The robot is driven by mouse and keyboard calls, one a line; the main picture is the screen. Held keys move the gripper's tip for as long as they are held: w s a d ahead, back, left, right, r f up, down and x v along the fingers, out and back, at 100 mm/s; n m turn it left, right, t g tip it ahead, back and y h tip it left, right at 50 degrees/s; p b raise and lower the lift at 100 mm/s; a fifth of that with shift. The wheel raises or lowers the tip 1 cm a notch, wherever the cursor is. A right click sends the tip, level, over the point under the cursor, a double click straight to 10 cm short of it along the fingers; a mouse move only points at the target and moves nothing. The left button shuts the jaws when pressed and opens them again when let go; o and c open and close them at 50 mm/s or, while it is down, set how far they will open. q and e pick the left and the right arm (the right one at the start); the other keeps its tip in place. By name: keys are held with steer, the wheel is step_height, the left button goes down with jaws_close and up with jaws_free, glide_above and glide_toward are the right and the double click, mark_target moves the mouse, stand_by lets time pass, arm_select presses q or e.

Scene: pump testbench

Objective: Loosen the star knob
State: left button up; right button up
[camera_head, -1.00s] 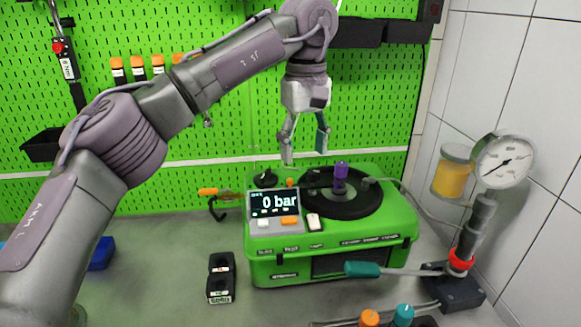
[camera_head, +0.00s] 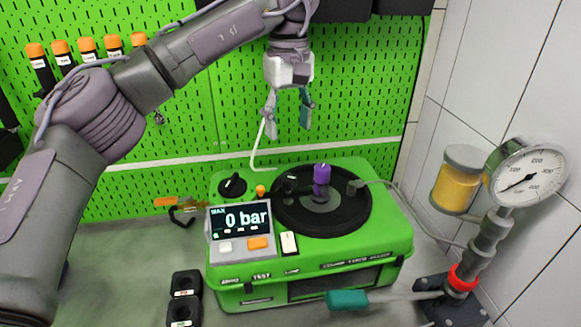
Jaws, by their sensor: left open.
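A purple knob (camera_head: 321,178), which seems to be the star knob, stands upright at the middle of a black round disc (camera_head: 350,213) on top of the green pump testbench (camera_head: 395,243). My left gripper (camera_head: 287,128) hangs fingers down, above and a little left of the knob in the picture. It is open, nothing shows held between its fingers, and it is apart from the knob. The small display (camera_head: 240,220) on the bench reads 0 bar. My right gripper is not in view.
A pressure gauge (camera_head: 527,180) and a yellow-filled jar (camera_head: 457,185) stand on the right. A teal-handled lever (camera_head: 347,299) crosses the front. A thin pale curved line (camera_head: 257,145) shows beside the left finger. Black blocks (camera_head: 186,284) lie front left. A pegboard closes the back.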

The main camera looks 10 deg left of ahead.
arm_select(q)
steer(key=p, duration=0.1)
glide_above(288, 176)
steer(key=f, duration=0.5)
steer(key=shift+s+a+f, duration=0.1)
steer(key=shift+s, duration=0.25)
steer(key=f, duration=0.1)
steer(key=f+p, duration=0.1)
steer(key=f, duration=0.3)
steer(key=shift+w+f, duration=0.25)
steer(key=shift+w, duration=0.05)
steer(key=shift+s+f, duration=0.1)
steer(key=shift+f, duration=0.3)
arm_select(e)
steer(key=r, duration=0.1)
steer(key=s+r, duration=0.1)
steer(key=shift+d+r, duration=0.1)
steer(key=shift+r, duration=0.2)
arm_select(q)
steer(key=shift+f, duration=0.1)
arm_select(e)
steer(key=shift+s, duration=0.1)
arm_select(q)
steer(key=c, duration=1.1)
steer(key=shift+c, duration=0.2)
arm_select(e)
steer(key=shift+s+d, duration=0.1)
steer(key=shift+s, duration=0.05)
